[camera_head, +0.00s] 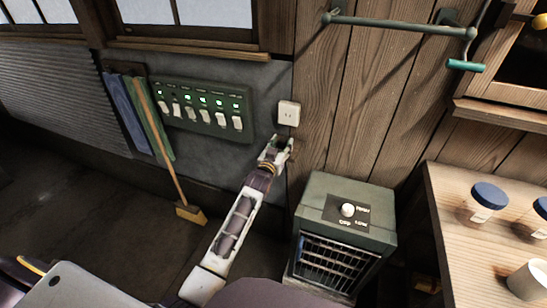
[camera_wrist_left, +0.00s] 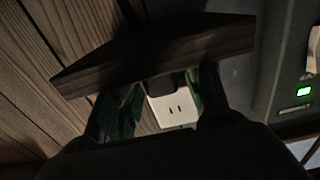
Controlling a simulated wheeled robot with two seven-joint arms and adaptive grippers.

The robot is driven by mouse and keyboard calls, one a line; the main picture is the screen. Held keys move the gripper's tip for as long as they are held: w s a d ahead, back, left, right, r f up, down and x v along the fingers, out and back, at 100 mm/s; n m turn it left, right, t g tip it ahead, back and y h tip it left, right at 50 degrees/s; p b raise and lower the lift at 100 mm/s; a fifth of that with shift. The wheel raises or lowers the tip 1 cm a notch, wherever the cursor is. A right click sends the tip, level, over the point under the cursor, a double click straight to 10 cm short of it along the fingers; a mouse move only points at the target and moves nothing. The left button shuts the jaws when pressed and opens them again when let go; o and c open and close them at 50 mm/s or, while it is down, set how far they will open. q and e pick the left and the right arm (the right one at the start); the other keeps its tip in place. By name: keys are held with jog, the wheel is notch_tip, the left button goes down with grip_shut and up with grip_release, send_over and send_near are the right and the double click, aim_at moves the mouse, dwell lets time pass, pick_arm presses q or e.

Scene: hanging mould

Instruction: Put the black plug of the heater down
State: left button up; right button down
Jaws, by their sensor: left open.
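The grey-green heater (camera_head: 305,208) with a white knob on top stands on the floor right of my left arm. My left gripper (camera_head: 277,146) is open at the wall, just below the white outlet (camera_head: 289,113). In the left wrist view the outlet (camera_wrist_left: 173,111) shows between the two fingers of the gripper (camera_wrist_left: 165,100). A black piece, which looks like the plug (camera_wrist_left: 165,84), covers part of the outlet between the fingers. I cannot tell whether it sits in the socket or whether the fingers touch it. No cord is clear. My right gripper is not in view.
A switch panel (camera_head: 203,105) with green lights hangs left of the outlet. A broom (camera_head: 190,213) leans below it. A wooden table (camera_head: 455,240) with blue-lidded jars (camera_head: 483,202) and a white cup (camera_head: 528,281) stands at the right. A wooden board (camera_wrist_left: 150,57) crosses the wrist view.

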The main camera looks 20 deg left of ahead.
pick_arm(q)
jog(key=shift+s+d+r, duration=0.1)
jog(key=shift+s+r, duration=0.05)
jog(key=shift+s, duration=0.25)
jog(key=shift+s+r, duration=0.15)
jog(key=shift+s, duration=1.65)
send_near(281, 144)
jog(key=shift+s, duration=0.7)
jog(key=shift+s+r+p, duration=0.2)
jog(key=shift+p, duration=0.15)
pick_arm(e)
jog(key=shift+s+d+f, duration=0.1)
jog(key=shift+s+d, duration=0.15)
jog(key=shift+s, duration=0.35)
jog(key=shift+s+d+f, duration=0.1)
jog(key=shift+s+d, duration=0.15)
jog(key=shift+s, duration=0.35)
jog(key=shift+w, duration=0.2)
